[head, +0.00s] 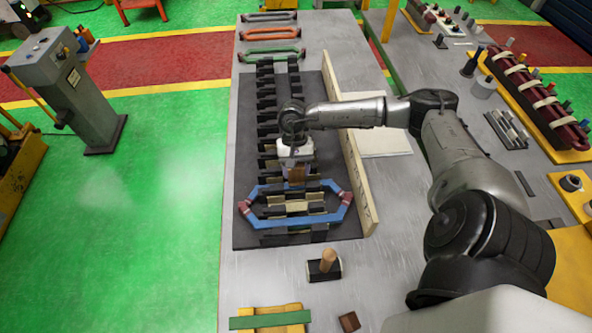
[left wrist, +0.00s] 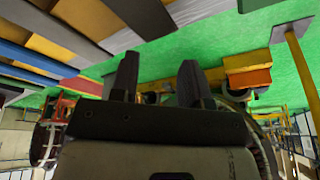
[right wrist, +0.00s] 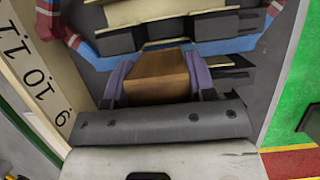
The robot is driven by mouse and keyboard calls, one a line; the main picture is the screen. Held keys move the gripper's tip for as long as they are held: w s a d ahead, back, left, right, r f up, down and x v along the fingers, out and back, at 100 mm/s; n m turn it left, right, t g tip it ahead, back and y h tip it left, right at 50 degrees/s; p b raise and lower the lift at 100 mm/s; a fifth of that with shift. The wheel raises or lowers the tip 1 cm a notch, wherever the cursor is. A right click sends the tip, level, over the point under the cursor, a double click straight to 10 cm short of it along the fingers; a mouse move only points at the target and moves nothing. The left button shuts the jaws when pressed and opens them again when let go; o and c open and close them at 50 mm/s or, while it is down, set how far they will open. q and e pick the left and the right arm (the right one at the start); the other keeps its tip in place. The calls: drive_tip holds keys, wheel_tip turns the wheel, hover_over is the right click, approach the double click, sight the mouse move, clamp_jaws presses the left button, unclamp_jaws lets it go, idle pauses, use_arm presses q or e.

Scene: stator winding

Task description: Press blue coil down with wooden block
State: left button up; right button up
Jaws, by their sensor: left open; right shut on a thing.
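The blue coil (head: 285,223), a six-sided loop with dark red bands at its side corners, lies on the slotted stator (head: 266,102) at its near end. My right gripper (head: 296,180) is shut on the brown wooden block (head: 296,174), just beyond the coil's far side. In the right wrist view the block (right wrist: 158,76) sits between both fingers, and a blue coil side (right wrist: 215,46) runs just past it. Whether the block touches the coil I cannot tell. My left gripper (left wrist: 158,75) is open and empty in the left wrist view; it is outside the head view.
A numbered wooden strip (head: 355,180) stands along the stator's right side. Green (head: 272,53), orange (head: 270,33) and grey (head: 268,17) coils lie at the far end. A wooden-handled tool (head: 326,264) and a green bar (head: 268,320) lie nearer. The table's left strip is clear.

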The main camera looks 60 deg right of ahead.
use_arm(q)
drive_tip(key=shift+d+r+p, duration=0.1)
drive_tip(key=shift+r+p, duration=0.45)
drive_tip(key=shift+r, duration=0.2)
use_arm(e)
wheel_tip(320, 180, up, 3)
drive_tip(key=shift+r+p, duration=1.25)
drive_tip(key=shift+r, duration=2.15)
use_arm(q)
wheel_tip(320, 180, up, 3)
drive_tip(key=shift+p, duration=0.3)
